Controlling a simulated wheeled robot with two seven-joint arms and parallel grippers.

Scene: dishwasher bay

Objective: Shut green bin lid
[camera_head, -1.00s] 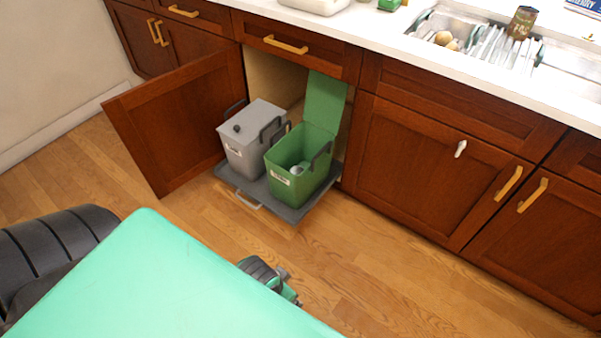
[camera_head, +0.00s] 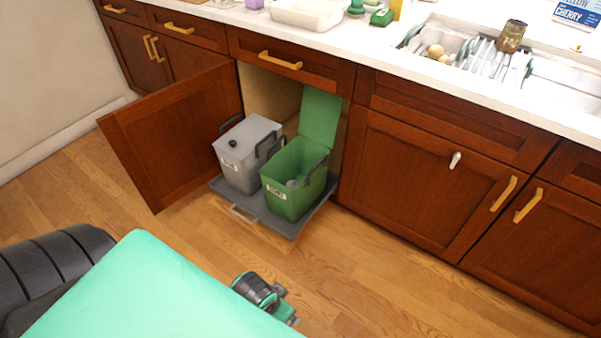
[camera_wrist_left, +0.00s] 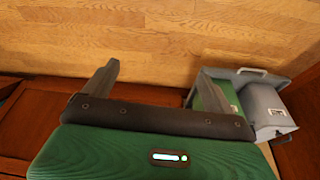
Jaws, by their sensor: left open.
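The green bin (camera_head: 290,187) stands on a pulled-out grey tray (camera_head: 277,224) in front of the open cabinet. The green bin also shows partly at the right of the left wrist view (camera_wrist_left: 212,97). My left gripper (camera_wrist_left: 155,68) is open and empty in that view, with wood floor beyond its fingers and the bins off to the right. My right gripper is not visible.
A grey bin (camera_head: 243,160) with its lid closed stands left of the green bin. An open cabinet door (camera_head: 175,135) juts out at the left. The counter (camera_head: 400,50) runs above, with a sink and dish rack at right. The floor before the tray is mostly clear.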

